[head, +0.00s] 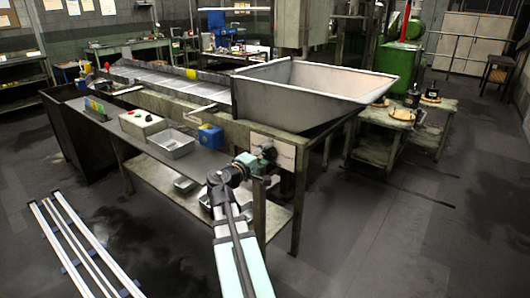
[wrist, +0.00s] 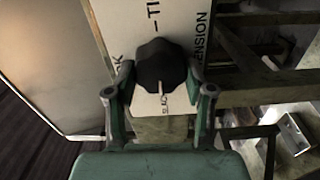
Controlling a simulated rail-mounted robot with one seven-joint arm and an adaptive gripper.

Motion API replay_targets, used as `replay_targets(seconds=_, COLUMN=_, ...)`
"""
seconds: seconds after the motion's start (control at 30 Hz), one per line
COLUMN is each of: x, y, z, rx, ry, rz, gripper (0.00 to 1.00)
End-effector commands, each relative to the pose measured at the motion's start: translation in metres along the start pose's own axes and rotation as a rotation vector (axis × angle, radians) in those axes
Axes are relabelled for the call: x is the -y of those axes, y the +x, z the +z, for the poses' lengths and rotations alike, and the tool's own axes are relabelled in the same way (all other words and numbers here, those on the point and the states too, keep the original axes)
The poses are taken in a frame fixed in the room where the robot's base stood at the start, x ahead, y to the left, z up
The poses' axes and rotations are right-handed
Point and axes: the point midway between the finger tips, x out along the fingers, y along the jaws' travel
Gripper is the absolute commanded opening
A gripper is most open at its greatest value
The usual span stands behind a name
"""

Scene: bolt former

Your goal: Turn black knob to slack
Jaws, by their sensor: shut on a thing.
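The black knob (wrist: 158,62) sits on a white label plate (wrist: 117,22) in the wrist view. A short pale pointer mark on it points down in that picture. Parts of printed words show, including "ENSION" at the right and "CK" at the left; the rest is covered or cut off. My gripper (wrist: 160,74) has one finger on each side of the knob and is shut on it. In the head view my gripper (head: 263,154) is at the white plate (head: 285,151) on the machine's near end, and the knob cannot be made out there.
A large metal hopper (head: 310,90) stands above the plate. A side bench (head: 175,168) holds a button box (head: 142,122), a metal tray (head: 172,144) and a blue box (head: 210,138). Pale rails (head: 72,250) lie at the lower left. Floor at the right front is clear.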

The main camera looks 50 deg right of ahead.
Motion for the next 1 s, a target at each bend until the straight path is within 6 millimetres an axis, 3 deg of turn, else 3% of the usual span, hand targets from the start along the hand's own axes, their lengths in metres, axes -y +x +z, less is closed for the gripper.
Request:
replay_targets(seconds=0.67, x=-0.0010, y=0.0009, z=-0.0008, rx=-0.001, ry=-0.075, rz=0.004, gripper=0.18)
replay_targets(seconds=0.7, x=-0.0010, y=0.0009, z=-0.0008, rx=-0.001, ry=-0.075, rz=0.004, gripper=0.56)
replay_targets(seconds=0.77, x=-0.0009, y=0.0009, z=-0.0008, rx=-0.001, ry=-0.075, rz=0.003, gripper=0.77)
replay_targets(seconds=1.0, x=-0.0003, y=0.0004, z=-0.0003, rx=0.000, ry=-0.073, rz=0.002, gripper=0.77)
